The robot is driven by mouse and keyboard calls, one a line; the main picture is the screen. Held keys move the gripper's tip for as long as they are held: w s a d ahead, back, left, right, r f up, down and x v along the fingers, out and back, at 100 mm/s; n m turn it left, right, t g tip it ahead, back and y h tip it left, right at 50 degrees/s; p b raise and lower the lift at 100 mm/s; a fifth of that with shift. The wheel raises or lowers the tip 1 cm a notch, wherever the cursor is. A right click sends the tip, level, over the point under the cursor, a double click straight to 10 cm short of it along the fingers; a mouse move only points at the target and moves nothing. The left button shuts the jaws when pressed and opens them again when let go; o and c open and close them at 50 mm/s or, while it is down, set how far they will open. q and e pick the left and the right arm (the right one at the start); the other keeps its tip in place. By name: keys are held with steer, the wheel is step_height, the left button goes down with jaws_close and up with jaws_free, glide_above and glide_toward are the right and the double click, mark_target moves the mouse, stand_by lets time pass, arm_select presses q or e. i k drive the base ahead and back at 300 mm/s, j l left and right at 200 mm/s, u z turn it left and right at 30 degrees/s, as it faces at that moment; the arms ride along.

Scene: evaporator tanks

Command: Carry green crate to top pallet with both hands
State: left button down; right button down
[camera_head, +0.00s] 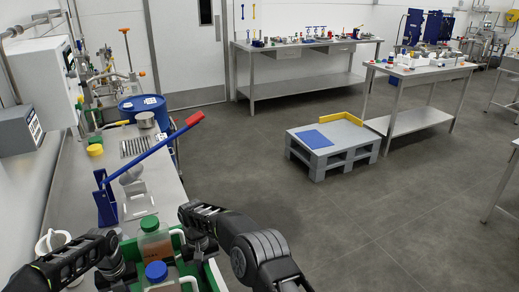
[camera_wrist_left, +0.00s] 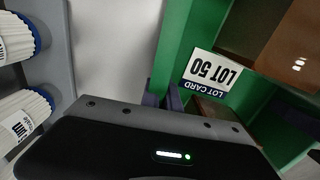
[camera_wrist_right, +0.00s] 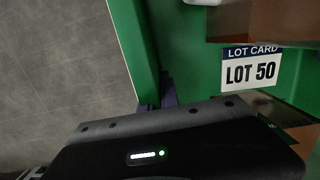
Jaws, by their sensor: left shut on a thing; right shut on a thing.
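The green crate (camera_head: 216,278) is at the bottom of the head view, partly hidden by my arms and cut off by the frame. Inside are a green-capped bottle (camera_head: 155,240) and a blue-capped bottle (camera_head: 157,273). My right gripper (camera_head: 203,247) is shut on the crate's right wall, also seen in the right wrist view (camera_wrist_right: 138,45). My left gripper (camera_wrist_left: 165,98) is shut on the opposite wall (camera_wrist_left: 178,45). A "LOT 50" card (camera_wrist_right: 250,70) lies in the crate. The grey pallet (camera_head: 333,158) stands on the floor, with a blue mat (camera_head: 315,139) and a yellow corner guard (camera_head: 347,118) on top.
A steel bench (camera_head: 150,180) along the left holds a blue press with a red-tipped lever (camera_head: 150,154). White containers with blue lids (camera_wrist_left: 18,118) are beside my left gripper. Open floor (camera_head: 300,225) lies between me and the pallet. A steel table (camera_head: 420,75) stands behind the pallet.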

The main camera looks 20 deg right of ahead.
mark_target(343, 131)
steer(key=z, duration=3.85)
steer(key=i+u, duration=0.25)
steer(key=i, duration=0.25)
steer(key=i+l+u, duration=0.1)
steer(key=i+u, duration=0.2)
steer(key=i, duration=0.15)
steer(key=i+j+u, duration=0.1)
steer(key=i+u, duration=0.5)
steer(key=u, duration=0.15)
steer(key=i+u, duration=0.4)
steer(key=k+l, duration=0.05)
steer(key=k, duration=0.05)
